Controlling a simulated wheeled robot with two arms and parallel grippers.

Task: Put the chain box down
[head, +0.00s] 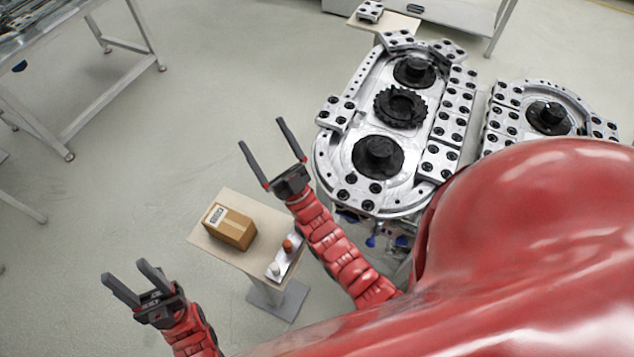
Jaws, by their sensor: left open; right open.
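The chain box (230,227), a brown cardboard box with a white label on top, rests on a small light-topped stand (208,238) in the head view. My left gripper (137,270) is open and empty, to the lower left of the box and apart from it. My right gripper (262,135) is open and empty, above and to the right of the box in the picture, between the stand and the metal ring track (336,165). Neither gripper touches the box.
A metal plate with an orange knob (287,245) lies on the same stand, right of the box. A metal table (75,60) stands at the upper left. A small table with a metal block (370,11) is at the top. Open floor lies between them.

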